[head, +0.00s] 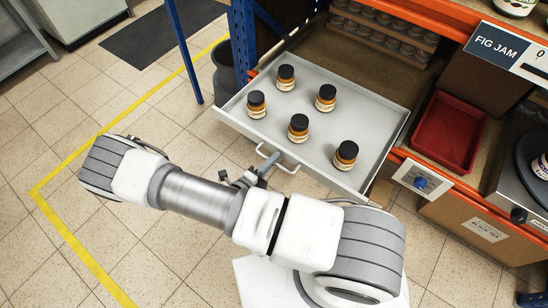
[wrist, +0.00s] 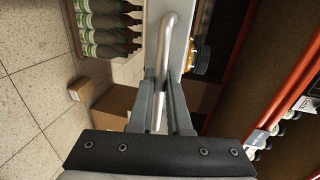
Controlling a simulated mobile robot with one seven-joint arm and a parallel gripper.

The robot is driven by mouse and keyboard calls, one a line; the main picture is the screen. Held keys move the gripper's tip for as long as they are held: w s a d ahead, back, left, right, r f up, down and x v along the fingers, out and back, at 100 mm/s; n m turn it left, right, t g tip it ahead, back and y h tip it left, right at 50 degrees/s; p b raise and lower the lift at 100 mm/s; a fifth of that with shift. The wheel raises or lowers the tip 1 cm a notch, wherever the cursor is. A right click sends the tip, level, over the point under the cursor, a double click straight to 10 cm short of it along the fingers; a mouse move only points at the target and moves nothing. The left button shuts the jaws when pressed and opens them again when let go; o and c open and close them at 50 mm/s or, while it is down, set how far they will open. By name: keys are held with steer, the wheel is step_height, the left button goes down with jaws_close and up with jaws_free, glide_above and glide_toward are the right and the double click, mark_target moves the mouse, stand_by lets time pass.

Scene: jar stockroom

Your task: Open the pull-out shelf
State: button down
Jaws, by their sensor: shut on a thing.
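The pull-out shelf (head: 232,112) is a light grey tray standing well out from the orange-edged rack in the head view. Several amber jars with black lids, one of them the front right jar (head: 345,156), stand upright on it. Its bar handle (head: 292,168) is on the front edge, and the handle also shows in the wrist view (wrist: 169,45). My gripper (head: 268,165) is at the handle in the head view. In the wrist view my gripper (wrist: 161,90) has its two fingers on either side of the bar, shut on it. My arm hides part of the floor in front.
A blue rack post (head: 242,40) and a dark bin (head: 224,75) stand left of the shelf. A red tray (head: 448,132) and a small panel with a blue knob (head: 420,183) are to the right. The floor at left, around the yellow line (head: 73,164), is clear.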

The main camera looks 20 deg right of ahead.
steer(key=shift+s+a, duration=0.35)
steer(key=shift+a, duration=0.1)
steer(key=c, duration=1.2)
jaws_free()
steer(key=shift+o, duration=0.2)
steer(key=shift+a, duration=0.1)
steer(key=p+v, duration=0.2)
steer(key=v, duration=1.5)
steer(key=shift+s+a, duration=0.1)
steer(key=shift+a, duration=0.05)
